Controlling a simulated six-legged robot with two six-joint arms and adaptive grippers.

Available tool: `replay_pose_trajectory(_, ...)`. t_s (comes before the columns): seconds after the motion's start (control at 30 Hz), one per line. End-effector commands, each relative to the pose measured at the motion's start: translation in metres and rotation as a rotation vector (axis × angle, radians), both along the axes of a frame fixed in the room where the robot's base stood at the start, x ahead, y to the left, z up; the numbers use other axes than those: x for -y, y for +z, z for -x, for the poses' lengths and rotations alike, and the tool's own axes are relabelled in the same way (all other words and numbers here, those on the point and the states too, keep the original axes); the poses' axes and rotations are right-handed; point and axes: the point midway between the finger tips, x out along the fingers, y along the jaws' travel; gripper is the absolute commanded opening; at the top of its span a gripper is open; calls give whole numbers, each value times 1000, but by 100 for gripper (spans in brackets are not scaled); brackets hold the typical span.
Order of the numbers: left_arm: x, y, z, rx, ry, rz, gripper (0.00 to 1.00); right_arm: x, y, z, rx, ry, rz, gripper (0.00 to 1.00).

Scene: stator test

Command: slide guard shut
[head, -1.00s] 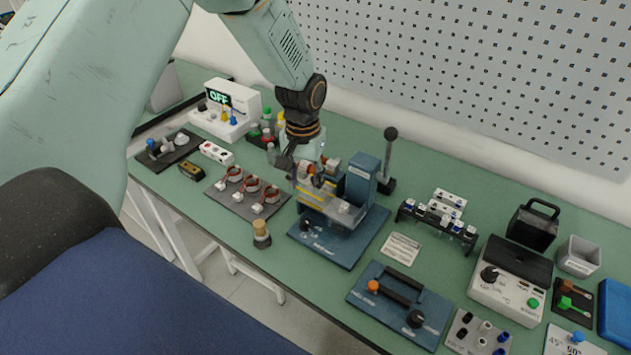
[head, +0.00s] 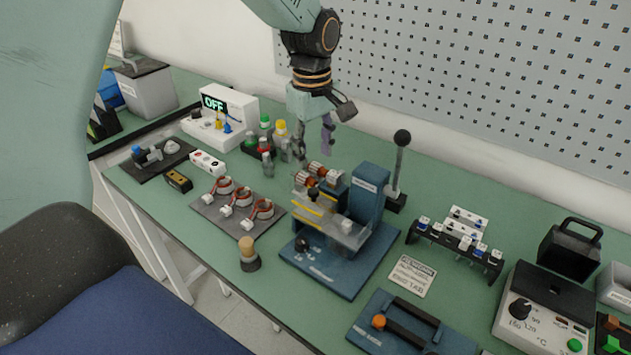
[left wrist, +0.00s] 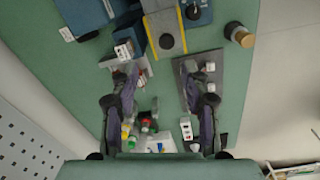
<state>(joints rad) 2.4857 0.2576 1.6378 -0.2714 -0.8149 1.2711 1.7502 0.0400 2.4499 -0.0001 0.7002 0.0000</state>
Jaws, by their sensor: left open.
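The test fixture (head: 350,270) is a blue base with an upright block on the green bench. Its guard (head: 322,221) is a see-through panel with yellow edge strips and a black knob (head: 313,192). Copper-wound parts (head: 318,172) show uncovered behind the guard's yellow edge. My left gripper (head: 314,142) is open and empty, above and behind the fixture, apart from the guard. In the left wrist view the guard (left wrist: 163,22) lies beyond the open fingers (left wrist: 160,75). My right gripper does not show.
A lever with a black ball (head: 402,137) stands right of the fixture. A mat (head: 210,208) with several wound rings lies to its left, and a wooden-topped stamp (head: 248,255) stands in front. Small bottles (head: 281,127) stand behind. A meter reading OFF (head: 222,113) is at the back left.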

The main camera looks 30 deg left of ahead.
Motion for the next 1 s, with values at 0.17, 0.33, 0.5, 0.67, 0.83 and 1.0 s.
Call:
replay_pose_trajectory(0.17,1,1,11,-34,195,2,47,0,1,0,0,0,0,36)
replay_pose_trajectory(0.33,2,-5,14,-38,246,2,47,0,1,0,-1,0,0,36)
replay_pose_trajectory(0.5,2,-29,16,-41,245,2,47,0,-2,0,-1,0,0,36)
replay_pose_trajectory(0.67,1,-55,15,-40,245,3,47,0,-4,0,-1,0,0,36)
replay_pose_trajectory(0.83,1,-72,13,-37,244,3,47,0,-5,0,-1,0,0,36)
replay_pose_trajectory(1.0,1,-78,12,-36,244,3,47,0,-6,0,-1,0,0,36)
